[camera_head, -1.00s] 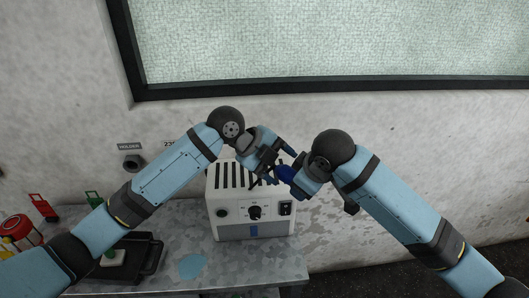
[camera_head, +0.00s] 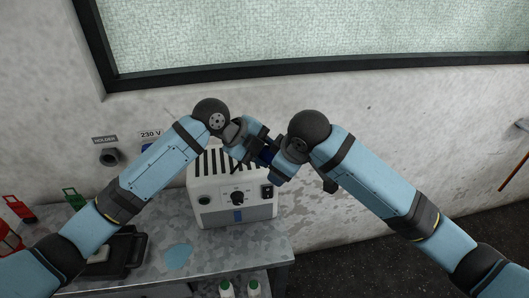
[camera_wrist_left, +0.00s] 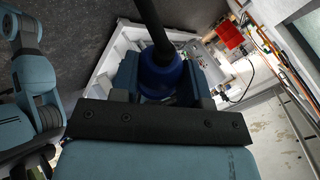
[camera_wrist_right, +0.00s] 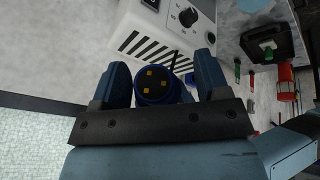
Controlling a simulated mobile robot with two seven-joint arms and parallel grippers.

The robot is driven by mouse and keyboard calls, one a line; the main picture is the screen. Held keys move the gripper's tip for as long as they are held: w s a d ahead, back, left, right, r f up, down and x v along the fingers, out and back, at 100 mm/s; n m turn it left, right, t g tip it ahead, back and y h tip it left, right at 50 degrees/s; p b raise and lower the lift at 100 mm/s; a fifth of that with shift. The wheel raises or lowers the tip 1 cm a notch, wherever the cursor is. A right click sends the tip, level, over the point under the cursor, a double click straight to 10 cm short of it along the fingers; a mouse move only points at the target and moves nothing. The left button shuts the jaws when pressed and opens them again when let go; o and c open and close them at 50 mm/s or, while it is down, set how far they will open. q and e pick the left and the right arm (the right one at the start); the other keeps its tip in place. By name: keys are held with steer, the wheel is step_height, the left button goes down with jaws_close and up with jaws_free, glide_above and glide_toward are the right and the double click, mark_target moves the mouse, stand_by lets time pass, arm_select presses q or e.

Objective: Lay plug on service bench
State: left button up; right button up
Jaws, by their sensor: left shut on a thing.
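The blue plug (camera_head: 267,154) is between my two grippers, above a white box in the head view, mostly hidden. My left gripper (camera_head: 258,151) is shut on it. The left wrist view shows the plug's blue body (camera_wrist_left: 158,75) between the fingers, with a black cable. In the right wrist view the plug's face with brass pins (camera_wrist_right: 155,86) points at the camera. It lies between the spread fingers of my right gripper (camera_wrist_right: 160,80), nearer one finger, with a gap at the other. The grey metal service bench (camera_head: 270,241) is below.
The white box (camera_head: 236,208) with vents and a dial stands on the bench. A black tray (camera_head: 130,250) and red and green items (camera_head: 75,198) are at left. A pale blue round patch (camera_head: 178,256) is clear. White bottles (camera_head: 253,289) stand below the bench top. The wall is behind.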

steer(key=shift+o, duration=0.6)
steer(key=shift+r, duration=0.1)
